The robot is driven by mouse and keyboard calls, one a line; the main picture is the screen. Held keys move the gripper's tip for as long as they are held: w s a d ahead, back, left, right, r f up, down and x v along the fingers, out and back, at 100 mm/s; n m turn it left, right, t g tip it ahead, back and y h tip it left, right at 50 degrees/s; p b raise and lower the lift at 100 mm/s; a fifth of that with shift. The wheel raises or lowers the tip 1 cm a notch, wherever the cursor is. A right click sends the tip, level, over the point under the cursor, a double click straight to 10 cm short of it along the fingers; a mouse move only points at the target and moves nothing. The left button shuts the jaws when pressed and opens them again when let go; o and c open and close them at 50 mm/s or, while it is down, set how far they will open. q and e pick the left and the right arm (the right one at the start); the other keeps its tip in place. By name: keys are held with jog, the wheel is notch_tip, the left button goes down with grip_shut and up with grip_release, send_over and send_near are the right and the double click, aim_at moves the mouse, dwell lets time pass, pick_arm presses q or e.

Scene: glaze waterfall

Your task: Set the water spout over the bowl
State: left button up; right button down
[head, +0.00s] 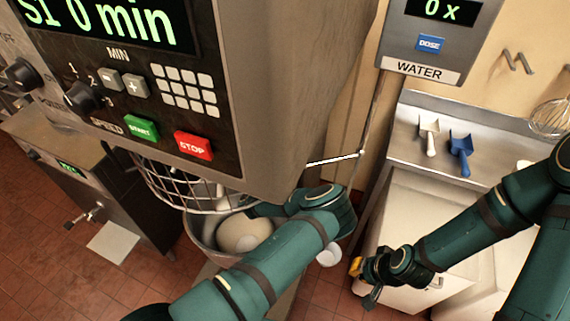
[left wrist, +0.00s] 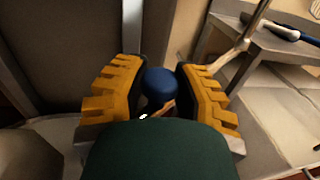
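The water spout (head: 335,159) is a thin pale pipe that runs left from a joint on the wall pipe. Its far end is hidden behind the mixer housing. The steel bowl (head: 200,232) stands under the mixer with a pale rounded mass inside. My left arm reaches in front of the bowl, and the left fingers are hidden in the head view. In the left wrist view, my left gripper (left wrist: 162,88) has its yellow fingers on both sides of a blue knob (left wrist: 158,84); contact is unclear. My right gripper (head: 363,281) is empty, its fingers apart, near the white bin.
The mixer housing (head: 290,90) and wire guard (head: 170,190) overhang the bowl. The water dispenser (head: 440,45) hangs at the upper right. A steel shelf (head: 480,172) holds a white scoop (head: 430,135) and a blue scoop (head: 461,152). A white bin (head: 405,225) stands below it.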

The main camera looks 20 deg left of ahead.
pick_arm(q)
jog(key=o, duration=0.5)
jog(key=shift+w+a+r, duration=0.15)
jog(key=shift+w+r, duration=0.05)
jog(key=shift+r, duration=0.25)
jog(key=shift+s+f, duration=0.1)
jog(key=shift+f, duration=0.05)
jog(key=shift+f, duration=0.1)
